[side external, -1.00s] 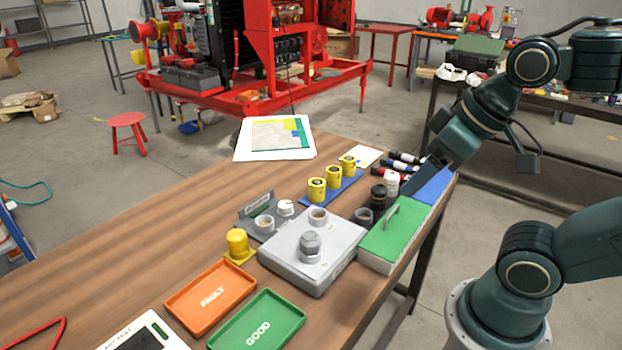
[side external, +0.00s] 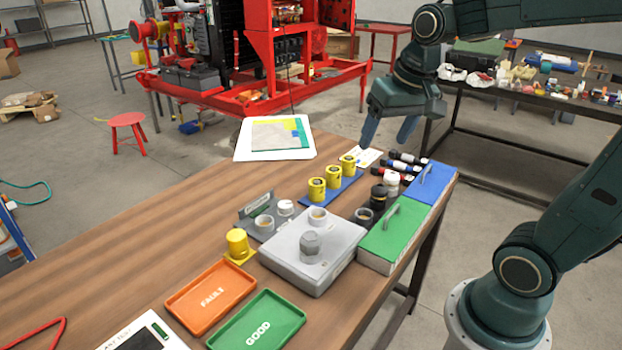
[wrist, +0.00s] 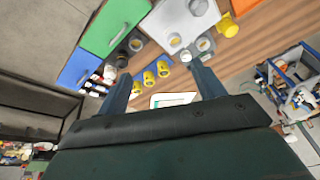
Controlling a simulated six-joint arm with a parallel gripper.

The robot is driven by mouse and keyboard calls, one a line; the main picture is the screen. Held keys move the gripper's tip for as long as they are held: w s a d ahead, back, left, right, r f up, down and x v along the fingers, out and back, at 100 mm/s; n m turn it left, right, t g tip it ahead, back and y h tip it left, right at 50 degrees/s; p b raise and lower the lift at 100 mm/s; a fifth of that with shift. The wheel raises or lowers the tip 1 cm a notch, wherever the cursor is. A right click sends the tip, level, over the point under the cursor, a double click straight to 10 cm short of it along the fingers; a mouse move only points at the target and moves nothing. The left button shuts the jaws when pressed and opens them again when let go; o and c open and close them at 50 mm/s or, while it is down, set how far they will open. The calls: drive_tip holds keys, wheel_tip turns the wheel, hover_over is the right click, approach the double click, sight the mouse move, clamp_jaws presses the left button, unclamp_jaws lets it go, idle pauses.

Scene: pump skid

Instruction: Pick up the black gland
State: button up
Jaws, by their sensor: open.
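The black gland (side external: 378,196) is a small dark cylinder standing on the wooden bench, left of the green box. A white gland (side external: 391,183) stands just behind it, and a dark grey ring-shaped part (side external: 364,215) sits in front of it. In the wrist view the black gland (wrist: 122,60) is small, beyond the left finger's tip and partly hard to make out. My gripper (side external: 388,132) is open and empty, above and behind the gland, well apart from it. Its two fingers also frame the bench in the wrist view (wrist: 161,76).
The green box (side external: 390,236) and blue box (side external: 432,182), both with raised handles, stand at the bench's right edge. Several yellow parts (side external: 333,177) stand on a blue strip. A grey box (side external: 340,240) carries fittings. Orange (side external: 240,285) and green (side external: 290,312) trays lie in front.

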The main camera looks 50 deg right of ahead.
drive_tip(key=w+d+f+m+g, duration=0.1)
drive_tip(key=w+d+f+m, duration=0.25)
drive_tip(key=d, duration=0.25)
drive_tip(key=w+d+f+m+g, duration=0.1)
drive_tip(key=w+d+f+m, duration=0.1)
drive_tip(key=w+d, duration=0.3)
drive_tip(key=m+g, duration=0.1)
drive_tip(key=m, duration=0.4)
hover_over(381, 185)
wheel_tip(381, 185, down, 9)
drive_tip(key=shift+d+f+y, duration=0.1)
drive_tip(key=shift+d+y, duration=0.05)
drive_tip(key=shift+y, duration=0.25)
drive_tip(key=shift+f, duration=0.1)
drive_tip(key=shift+f, duration=4.2)
drive_tip(key=shift+a+f, duration=0.2)
drive_tip(key=shift+f, duration=2.4)
drive_tip(key=c, duration=1.2)
